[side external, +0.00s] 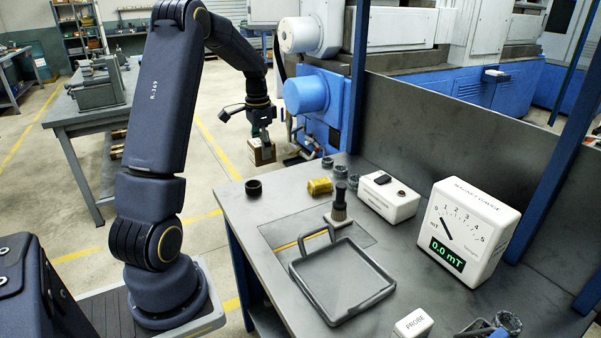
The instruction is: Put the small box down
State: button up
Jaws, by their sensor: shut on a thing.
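The small box (262,154) is a brown carton with a dark mark on its face. It hangs under my gripper (263,140), which is shut on its top. The fingertips are small and partly dark here. I cannot tell the height of the box above the floor or its exact distance from the bench.
Blue machinery (320,95) stands behind.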

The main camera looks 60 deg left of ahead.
jog(key=a+f, duration=0.1)
jog(key=w+f, duration=0.1)
jog(key=a+f, duration=0.1)
jog(key=shift+w+a+f, duration=0.1)
jog(key=shift+w+a, duration=0.15)
jog(key=shift+a, duration=0.1)
jog(key=w+a+f, duration=0.2)
jog(key=w+f, duration=0.1)
jog(key=w+a+f, duration=0.5)
jog(key=w+f, duration=0.1)
jog(key=shift+w+a, duration=0.35)
jog(key=shift+w, duration=0.05)
jog(key=shift+w+a+f, duration=0.1)
jog(key=shift+w+f, duration=0.05)
jog(key=shift+f, duration=1.55)
jog(key=shift+f, duration=0.1)
jog(key=o, duration=1.4)
